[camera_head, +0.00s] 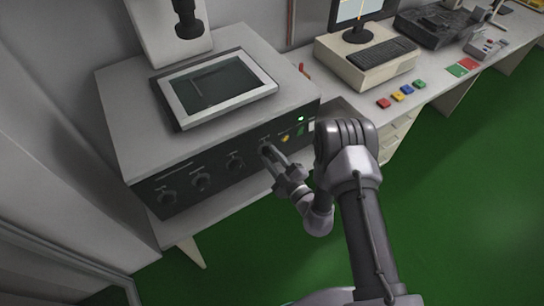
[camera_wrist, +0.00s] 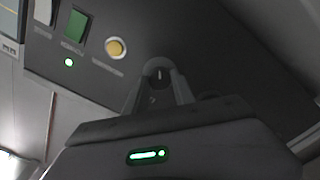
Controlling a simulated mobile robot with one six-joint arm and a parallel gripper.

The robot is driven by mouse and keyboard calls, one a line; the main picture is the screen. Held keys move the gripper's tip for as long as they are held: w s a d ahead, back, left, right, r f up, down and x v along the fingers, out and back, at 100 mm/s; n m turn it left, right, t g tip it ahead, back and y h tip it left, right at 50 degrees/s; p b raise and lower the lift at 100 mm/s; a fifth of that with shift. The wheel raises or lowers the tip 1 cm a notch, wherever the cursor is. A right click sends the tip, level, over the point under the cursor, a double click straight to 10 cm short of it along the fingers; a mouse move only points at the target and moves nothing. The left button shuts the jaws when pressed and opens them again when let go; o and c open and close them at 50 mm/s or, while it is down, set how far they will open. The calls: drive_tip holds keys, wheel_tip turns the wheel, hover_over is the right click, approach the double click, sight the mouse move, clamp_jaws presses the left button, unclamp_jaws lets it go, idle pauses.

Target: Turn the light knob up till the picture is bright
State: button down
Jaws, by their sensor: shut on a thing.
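A grey machine (camera_head: 230,52) has a row of dark knobs on its black front panel (camera_head: 220,178). My gripper (camera_head: 268,152) reaches the panel at the rightmost knob of the row. In the wrist view my gripper (camera_wrist: 158,78) has its two fingers closed around that knob (camera_wrist: 158,71), whose pale pointer mark shows between the tips. The label of this knob cannot be read. The framed screen (camera_head: 215,88) on top of the machine looks dark grey-green, with a darker shape at its left. The other knobs, such as the nearest one (camera_head: 235,162), stand free to the left.
Right of the held knob are a yellow button (camera_wrist: 116,47), a green switch (camera_wrist: 76,30) and a lit green lamp (camera_wrist: 69,62). A computer (camera_head: 366,58), coloured blocks (camera_head: 402,93) and other devices stand along the bench to the right. The green floor in front is clear.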

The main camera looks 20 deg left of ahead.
drive_tip(key=shift+m, duration=1.1)
drive_tip(key=c, duration=1.1)
unclamp_jaws()
drive_tip(key=shift+o, duration=0.2)
drive_tip(key=p+v, duration=0.2)
drive_tip(key=v, duration=1.5)
drive_tip(key=shift+s, duration=0.25)
drive_tip(key=shift+d, duration=0.15)
